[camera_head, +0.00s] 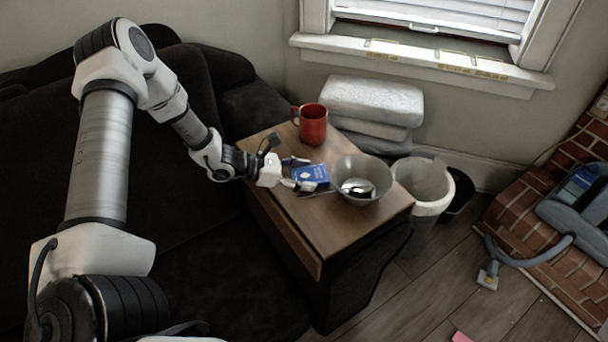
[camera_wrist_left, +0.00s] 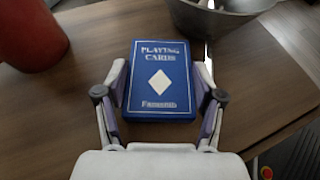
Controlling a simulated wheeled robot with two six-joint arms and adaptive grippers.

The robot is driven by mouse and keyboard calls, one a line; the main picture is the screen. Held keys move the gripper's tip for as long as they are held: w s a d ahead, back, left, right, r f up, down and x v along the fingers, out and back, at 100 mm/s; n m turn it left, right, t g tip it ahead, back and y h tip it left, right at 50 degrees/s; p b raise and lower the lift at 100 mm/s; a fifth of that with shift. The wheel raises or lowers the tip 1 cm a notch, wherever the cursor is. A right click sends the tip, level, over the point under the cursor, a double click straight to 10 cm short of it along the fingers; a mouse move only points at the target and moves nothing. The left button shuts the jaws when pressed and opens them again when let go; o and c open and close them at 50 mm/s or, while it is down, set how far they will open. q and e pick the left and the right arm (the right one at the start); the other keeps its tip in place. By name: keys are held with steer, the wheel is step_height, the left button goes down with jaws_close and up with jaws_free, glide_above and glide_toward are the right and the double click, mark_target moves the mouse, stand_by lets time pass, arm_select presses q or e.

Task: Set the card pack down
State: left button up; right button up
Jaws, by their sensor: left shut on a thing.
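The card pack (camera_head: 312,174) is a blue box on the small wooden side table (camera_head: 330,236), between the red mug and the metal bowl. In the left wrist view the card pack (camera_wrist_left: 160,78) shows its "Playing Cards" face with a white diamond. My left gripper (camera_head: 294,173) reaches in from the left with its fingers on both sides of the pack's near end. In the left wrist view my left gripper (camera_wrist_left: 161,98) is shut on the pack. The pack is at or just above the tabletop; I cannot tell which. My right gripper is not in view.
A red mug (camera_head: 312,124) stands behind the pack. A grey metal bowl (camera_head: 362,172) with a utensil in it stands close on the right. A white bin (camera_head: 424,186) is beyond the table's right edge. A dark sofa (camera_head: 190,230) lies left of the table.

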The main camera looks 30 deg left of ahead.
arm_select(q)
steer(key=shift+f, duration=0.15)
steer(key=o, duration=0.9)
